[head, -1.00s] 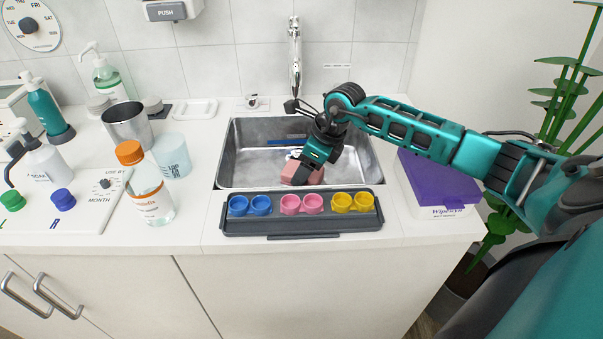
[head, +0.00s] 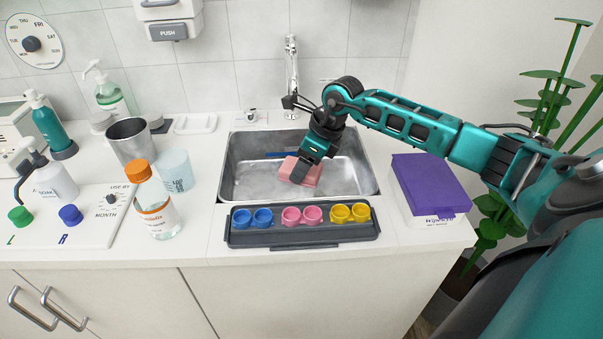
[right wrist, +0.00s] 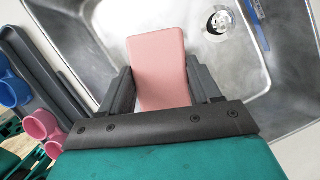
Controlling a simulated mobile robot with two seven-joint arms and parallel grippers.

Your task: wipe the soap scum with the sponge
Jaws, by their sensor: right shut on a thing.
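A pink block-shaped sponge (head: 312,176) is in the metal sink (head: 350,183). My right gripper (head: 304,167) is shut on it, over the middle of the basin. In the right wrist view the sponge (right wrist: 158,60) stands out between the two dark fingers of my right gripper (right wrist: 160,82). The round drain (right wrist: 219,21) is just to the right of the sponge there. I cannot tell whether the sponge touches the basin floor. The basin shows hazy pale patches, and I cannot tell soap scum from reflections. My left gripper is not in view.
A dark tray (head: 345,237) with blue, pink and yellow cups lies at the sink's front edge. A purple-lidded box (head: 430,183) stands right of the sink. The faucet (head: 291,75) rises behind. Bottles and cups (head: 155,205) crowd the left counter.

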